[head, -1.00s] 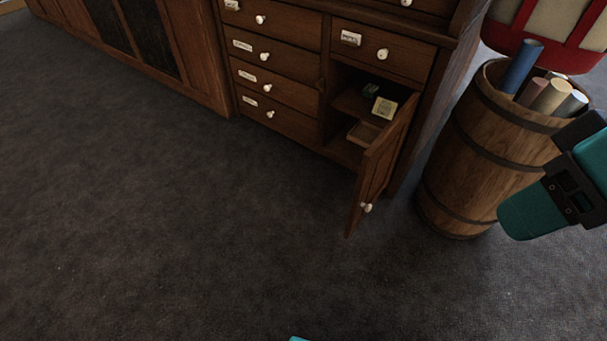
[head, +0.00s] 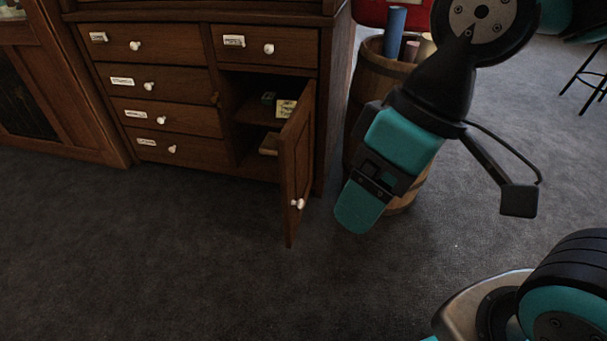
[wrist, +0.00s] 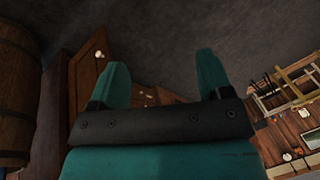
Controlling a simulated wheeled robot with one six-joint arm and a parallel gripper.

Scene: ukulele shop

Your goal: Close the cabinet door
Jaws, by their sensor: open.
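The cabinet (head: 170,85) is dark brown wood with white-knobbed drawers. Its small door (head: 295,165) is hinged on the right and stands wide open, jutting toward me, with a white knob (head: 298,203) near its free edge. My gripper (head: 352,212) is to the right of the door, apart from it, in front of a barrel. In the wrist view the gripper's two teal fingers (wrist: 164,80) are spread with nothing between them. The door (wrist: 88,80) and its knob (wrist: 98,55) show behind and beside the left finger there.
A wooden barrel (head: 368,75) with paper rolls stands right of the cabinet; it also shows in the wrist view (wrist: 15,90). Small boxes (head: 285,108) sit inside the open compartment. A stool (head: 585,75) is at far right. The carpet (head: 180,260) in front is clear.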

